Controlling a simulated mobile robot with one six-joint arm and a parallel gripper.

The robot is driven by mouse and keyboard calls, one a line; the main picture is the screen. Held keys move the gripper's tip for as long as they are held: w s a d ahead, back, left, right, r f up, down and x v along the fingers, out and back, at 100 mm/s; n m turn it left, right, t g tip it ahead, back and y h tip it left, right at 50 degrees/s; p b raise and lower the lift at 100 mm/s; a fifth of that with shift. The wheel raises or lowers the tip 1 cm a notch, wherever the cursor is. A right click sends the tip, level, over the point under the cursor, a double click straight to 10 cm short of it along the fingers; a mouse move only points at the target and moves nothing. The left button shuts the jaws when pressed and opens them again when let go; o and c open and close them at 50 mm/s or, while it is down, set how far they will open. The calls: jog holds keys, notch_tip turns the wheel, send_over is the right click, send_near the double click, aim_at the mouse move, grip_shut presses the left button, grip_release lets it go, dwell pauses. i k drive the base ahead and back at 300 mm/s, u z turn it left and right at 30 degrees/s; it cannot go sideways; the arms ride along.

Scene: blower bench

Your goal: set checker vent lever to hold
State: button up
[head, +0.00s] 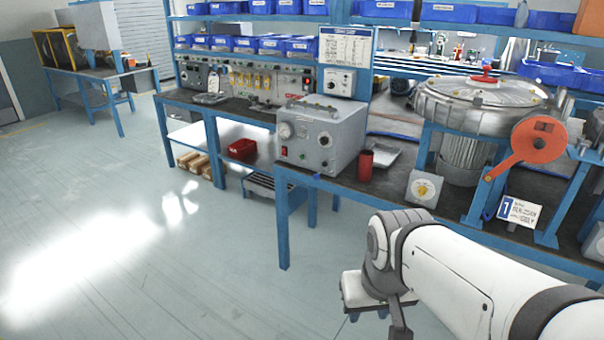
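A grey box-shaped instrument (322,137), which may be the checker, stands on the dark bench top at the picture's centre. Its front panel carries dials and small knobs; a red-ended part shows near its lower left. I cannot make out a vent lever or any hold marking on it at this size. My gripper (370,314) is at the lower middle, in front of the bench and well apart from the instrument. It is seen from behind and partly hidden by my wrist, so its opening cannot be judged.
A red cup (365,166) stands just right of the instrument. A blue bench leg (283,225) stands at the near corner. The floor (150,250) at left is open.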

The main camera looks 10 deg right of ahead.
aim_at(315, 176)
jog(key=z, duration=0.45)
jog(key=k, duration=0.3)
jog(key=u, duration=1.1)
jog(key=i, duration=2)
jog(key=z, duration=0.8)
